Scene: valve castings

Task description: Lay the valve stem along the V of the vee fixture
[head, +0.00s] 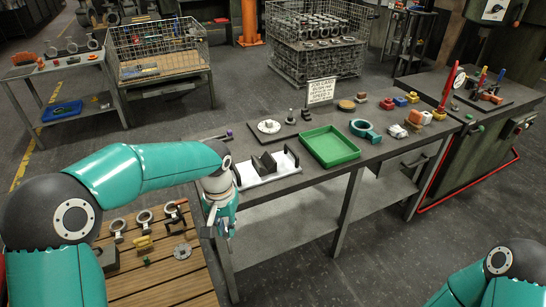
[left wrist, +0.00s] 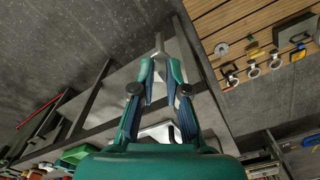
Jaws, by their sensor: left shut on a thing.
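My left gripper (head: 222,222) hangs beside the front left edge of the middle bench, left of and below the vee fixture in the head view. Its fingers (left wrist: 160,72) are shut on a thin grey rod, the valve stem (left wrist: 158,44), whose end sticks out beyond the fingertips in the left wrist view. The arm and fingers hide most of the stem in the head view. The vee fixture (head: 264,163) looks like a dark block on a white plate near the bench's left end. No stem shows in it. My right gripper is out of view.
A green tray (head: 329,146) stands right of the fixture, with a teal ring (head: 365,130) and small castings beyond. A sign (head: 321,91) stands behind. A slatted wooden table (head: 165,285) with several ring parts is at lower left.

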